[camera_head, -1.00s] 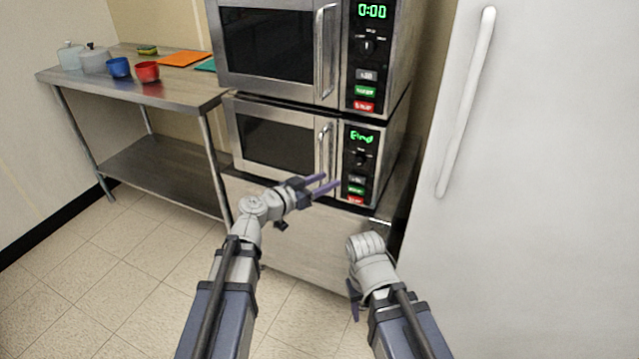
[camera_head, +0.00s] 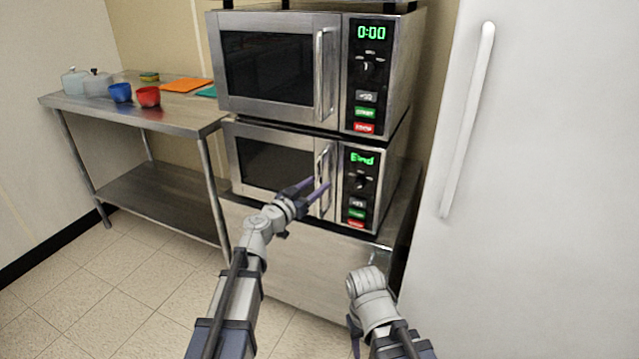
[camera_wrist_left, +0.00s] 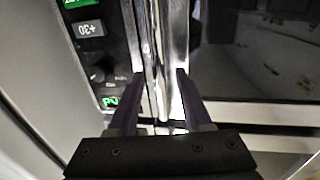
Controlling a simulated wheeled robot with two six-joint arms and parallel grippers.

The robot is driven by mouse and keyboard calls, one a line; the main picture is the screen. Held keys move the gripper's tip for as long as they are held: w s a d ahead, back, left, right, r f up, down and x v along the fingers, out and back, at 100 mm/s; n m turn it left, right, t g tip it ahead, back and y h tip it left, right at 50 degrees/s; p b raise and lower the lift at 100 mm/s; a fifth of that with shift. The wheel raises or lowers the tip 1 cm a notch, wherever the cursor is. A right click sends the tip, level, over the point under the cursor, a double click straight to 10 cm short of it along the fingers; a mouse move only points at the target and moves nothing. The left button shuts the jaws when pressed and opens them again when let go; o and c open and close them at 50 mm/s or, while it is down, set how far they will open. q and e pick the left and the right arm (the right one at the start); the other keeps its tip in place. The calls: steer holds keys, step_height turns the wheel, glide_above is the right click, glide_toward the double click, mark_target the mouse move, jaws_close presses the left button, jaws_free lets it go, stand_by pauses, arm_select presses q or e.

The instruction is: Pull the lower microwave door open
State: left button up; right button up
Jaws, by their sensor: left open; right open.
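The lower microwave (camera_head: 275,165) sits under a second, upper microwave; its door is shut and its display reads "End". Its vertical metal door handle (camera_head: 324,168) is at the right edge of the door. My left gripper (camera_head: 317,187) is open in front of the lower part of this handle. In the left wrist view the handle (camera_wrist_left: 168,60) runs between the two purple fingers of the gripper (camera_wrist_left: 158,85), with a finger to each side. I cannot tell whether either finger touches it. My right gripper (camera_head: 354,335) is low in front of the steel stand, mostly hidden behind its own wrist.
The upper microwave (camera_head: 265,65) has a shut door and shows "0:00". A steel table (camera_head: 180,115) at left holds blue and red cups (camera_head: 148,96), lidded pots and boards. A white fridge door (camera_head: 540,180) fills the right. Floor at lower left is clear.

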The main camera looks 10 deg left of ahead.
arm_select(q)
steer(key=shift+x, duration=1.05)
jaws_close()
steer(key=shift+s, duration=0.1)
stand_by(0.5)
